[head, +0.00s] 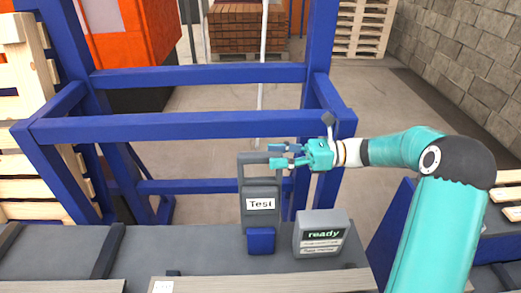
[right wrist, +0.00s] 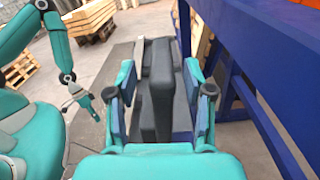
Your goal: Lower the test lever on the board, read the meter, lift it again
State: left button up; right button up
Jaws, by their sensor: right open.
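The test lever (head: 252,157) is a dark grey U-shaped handle standing up above a grey box labelled "Test" (head: 260,204), with a blue block (head: 261,241) at its foot. The meter (head: 321,234) is a grey box right of it; its screen reads "ready", with smaller lines too small to read. My right gripper (head: 279,156) is open at the handle's upper right. In the right wrist view its fingers (right wrist: 162,100) stand on either side of a dark grey part (right wrist: 158,75), seemingly apart from it. My left gripper (right wrist: 86,104) shows small at left there, away from the lever.
Blue gantry beams (head: 190,126) run behind the board, and a blue post stands close by my right wrist. A grey bench (head: 180,255) carries the board and meter. Wooden pallets (head: 22,75) are at the left. A block wall is at the right.

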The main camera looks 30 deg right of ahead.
aim_at(256, 154)
jog(key=shift+p+x, duration=0.45)
jog(key=shift+x, duration=2.2)
grip_shut()
